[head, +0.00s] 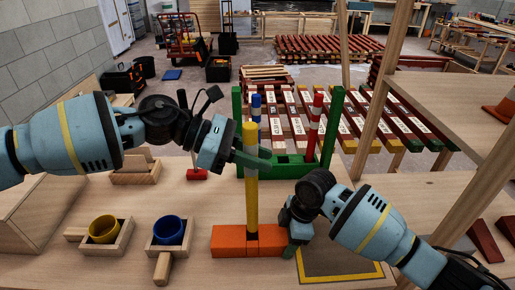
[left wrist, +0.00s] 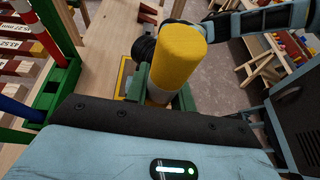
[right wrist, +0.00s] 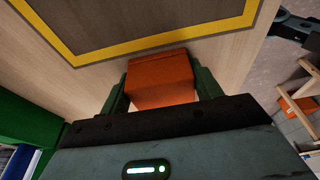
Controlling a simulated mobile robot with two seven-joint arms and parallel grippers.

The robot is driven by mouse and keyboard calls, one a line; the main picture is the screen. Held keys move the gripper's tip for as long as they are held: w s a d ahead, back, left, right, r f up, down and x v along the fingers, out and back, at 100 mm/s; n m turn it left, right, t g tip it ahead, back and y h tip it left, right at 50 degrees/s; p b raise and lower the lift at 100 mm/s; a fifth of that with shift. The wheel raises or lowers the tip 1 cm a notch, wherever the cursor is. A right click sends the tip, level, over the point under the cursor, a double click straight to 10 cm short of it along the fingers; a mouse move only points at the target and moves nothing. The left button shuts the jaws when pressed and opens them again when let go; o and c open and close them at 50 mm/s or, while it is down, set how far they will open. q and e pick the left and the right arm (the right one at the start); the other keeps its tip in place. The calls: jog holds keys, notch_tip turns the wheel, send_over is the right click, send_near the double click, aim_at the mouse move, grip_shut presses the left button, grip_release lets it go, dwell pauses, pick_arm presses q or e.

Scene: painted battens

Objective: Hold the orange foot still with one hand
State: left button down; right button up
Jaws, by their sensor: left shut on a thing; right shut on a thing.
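The orange foot (head: 229,241) lies on the bench near its front edge, and its end shows in the right wrist view (right wrist: 160,80). My right gripper (head: 290,250) is shut on the foot's right end, with a green finger on each side of it. A yellow batten (head: 251,205) stands upright at the middle of the foot; its lower end meets the foot. My left gripper (head: 252,156) is shut on the batten's upper part, and the batten's yellow top (left wrist: 178,45) rises above the fingers in the left wrist view. The exact seat of the batten in the foot is hidden.
Behind stands a green rack (head: 290,166) with blue (head: 257,108) and red (head: 315,125) battens. A yellow cup (head: 103,229) and blue cup (head: 168,230) sit in wooden holders at left. A yellow-bordered dark mat (head: 345,266) lies at right, beneath my right arm.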

pick_arm(q)
jog(key=shift+f, duration=0.9)
jog(key=shift+f, duration=2.5)
dwell(1.3)
jog(key=c, duration=1.1)
grip_release()
send_near(257, 182)
jog(key=shift+w+a, duration=0.2)
jog(key=shift+a, duration=0.25)
jog(key=shift+w+a, duration=0.25)
jog(key=shift+a, duration=0.2)
pick_arm(e)
jog(key=o, duration=1.2)
jog(key=shift+o, duration=0.2)
